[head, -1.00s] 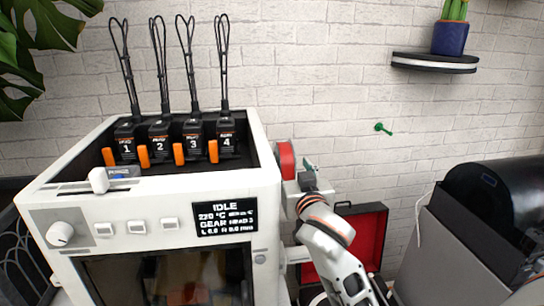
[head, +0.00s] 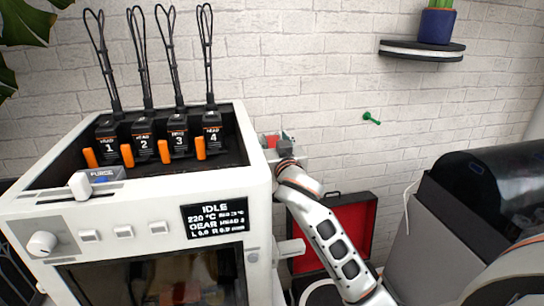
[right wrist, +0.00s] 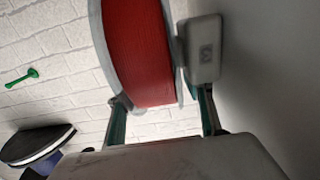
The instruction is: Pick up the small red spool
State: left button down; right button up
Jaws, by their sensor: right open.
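The small red spool (head: 268,139) sits on the right side of the white printer in the head view, mostly hidden by the printer and my right gripper. In the right wrist view the red spool (right wrist: 140,52) is large and close, with pale flanges, beside a white holder block (right wrist: 200,50). My right gripper (head: 284,143) is at the spool in the head view. In the right wrist view its two fingers (right wrist: 163,98) are apart, with the spool's lower edge at or just beyond the gap. I cannot tell whether they touch it. My left gripper is out of view.
The white printer (head: 128,232) with several numbered heads fills the left. An open red-lined case (head: 350,225) stands below my right arm. A grey and black machine (head: 440,225) is at right. A wall shelf (head: 420,49) and green peg (head: 371,118) are on the brick wall.

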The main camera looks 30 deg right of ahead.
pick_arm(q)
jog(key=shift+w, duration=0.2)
pick_arm(e)
jog(key=c, duration=1.3)
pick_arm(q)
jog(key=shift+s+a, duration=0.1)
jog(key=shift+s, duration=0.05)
pick_arm(e)
grip_shut()
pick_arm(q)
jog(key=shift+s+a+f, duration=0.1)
pick_arm(e)
jog(key=shift+r, duration=0.1)
